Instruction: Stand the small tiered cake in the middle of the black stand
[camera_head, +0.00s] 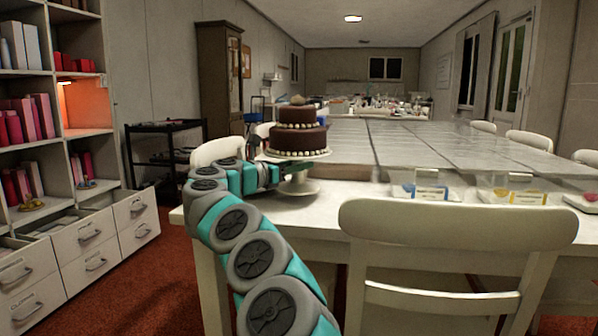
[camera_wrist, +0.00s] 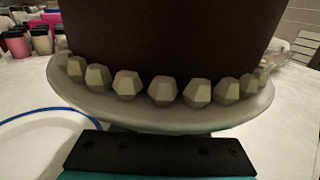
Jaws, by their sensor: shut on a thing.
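The small tiered cake (camera_head: 299,136) is dark brown, with pale beads around its tiers and a pale lump on top. It is upright on a round white plate (camera_head: 318,155), with a white foot below it near the table's left edge. In the wrist view the cake's lower tier (camera_wrist: 170,45) and plate rim (camera_wrist: 185,122) fill the middle. My gripper (camera_head: 284,176) is at the plate's underside, shut on the cake's white support. The fingertips are hidden under the plate, so the exact contact cannot be seen. I cannot make out a black stand in either view.
The long white table (camera_head: 430,140) is mostly clear behind the cake. Clear boxes with blue (camera_head: 425,188) and yellow (camera_head: 512,190) contents stand along its near side. A white chair (camera_head: 455,235) blocks the front. A blue ring-shaped edge (camera_wrist: 40,112) lies left in the wrist view.

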